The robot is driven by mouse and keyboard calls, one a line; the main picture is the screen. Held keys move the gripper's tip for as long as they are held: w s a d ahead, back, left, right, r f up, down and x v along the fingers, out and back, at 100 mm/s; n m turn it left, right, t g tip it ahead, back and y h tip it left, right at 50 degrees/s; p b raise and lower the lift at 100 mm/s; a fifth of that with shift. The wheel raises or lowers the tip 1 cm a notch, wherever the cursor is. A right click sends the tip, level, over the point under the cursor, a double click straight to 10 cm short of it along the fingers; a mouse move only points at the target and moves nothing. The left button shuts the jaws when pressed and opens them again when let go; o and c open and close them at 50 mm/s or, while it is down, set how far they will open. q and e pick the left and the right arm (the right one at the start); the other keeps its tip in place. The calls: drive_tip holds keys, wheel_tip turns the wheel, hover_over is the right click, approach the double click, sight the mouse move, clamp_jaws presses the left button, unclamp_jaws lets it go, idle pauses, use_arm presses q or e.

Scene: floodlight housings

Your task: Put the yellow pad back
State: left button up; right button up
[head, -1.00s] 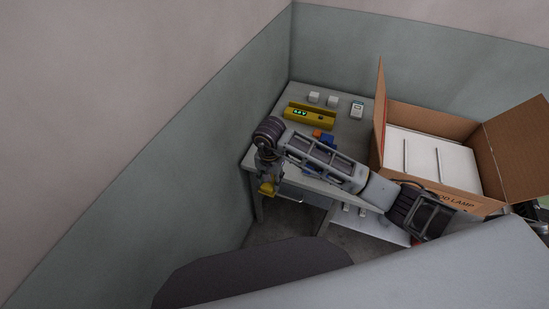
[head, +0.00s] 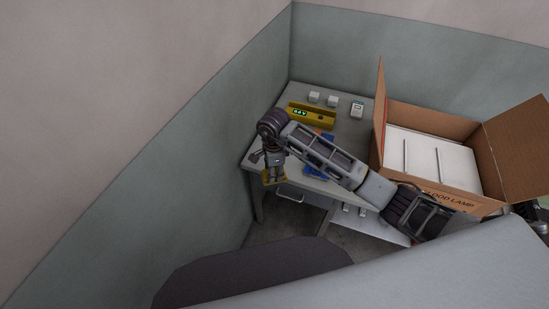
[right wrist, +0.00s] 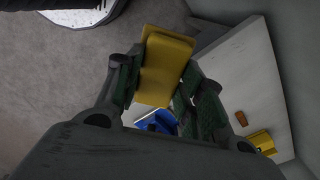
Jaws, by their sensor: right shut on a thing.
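The yellow pad (right wrist: 166,68) is a flat yellow block between the green-lined fingers of my right gripper (right wrist: 160,88) in the right wrist view. In the head view my right gripper (head: 275,173) points down at the front left edge of the grey table (head: 345,137). The pad's yellow edges (head: 267,180) show around its fingertips there. The gripper is shut on the pad. A blue thing (head: 317,171) lies on the table to the right of the gripper, partly hidden by my forearm. It also shows in the right wrist view (right wrist: 158,120). My left gripper is out of view.
A yellow device with a green display (head: 311,115) stands farther back on the table. Behind it are two small white blocks (head: 314,97) (head: 333,100) and a small white device (head: 357,110). An open cardboard box (head: 435,120) holding a white panel stands at right. Walls close off the left and back.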

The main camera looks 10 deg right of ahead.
drive_tip(key=m, duration=0.3)
drive_tip(key=d+m, duration=0.1)
drive_tip(key=shift+w+d+m, duration=0.1)
drive_tip(key=shift+w+m, duration=0.2)
drive_tip(key=shift+w, duration=0.1)
drive_tip(key=m, duration=0.2)
drive_tip(key=d+m, duration=0.1)
drive_tip(key=m, duration=0.1)
drive_tip(key=shift+w, duration=0.3)
drive_tip(key=m, duration=0.4)
drive_tip(key=shift+w+d+f+m, duration=0.1)
drive_tip(key=shift+w+d+m, duration=0.05)
drive_tip(key=shift+d+m, duration=0.2)
drive_tip(key=m, duration=0.4)
drive_tip(key=shift+w+d, duration=0.1)
drive_tip(key=shift+d, duration=0.2)
drive_tip(key=m, duration=0.4)
drive_tip(key=shift+w+d, duration=0.1)
drive_tip(key=shift+d, duration=0.1)
drive_tip(key=m, duration=0.4)
drive_tip(key=shift+d, duration=0.15)
drive_tip(key=m, duration=0.5)
drive_tip(key=shift+m, duration=1.25)
drive_tip(key=shift+m, duration=0.6)
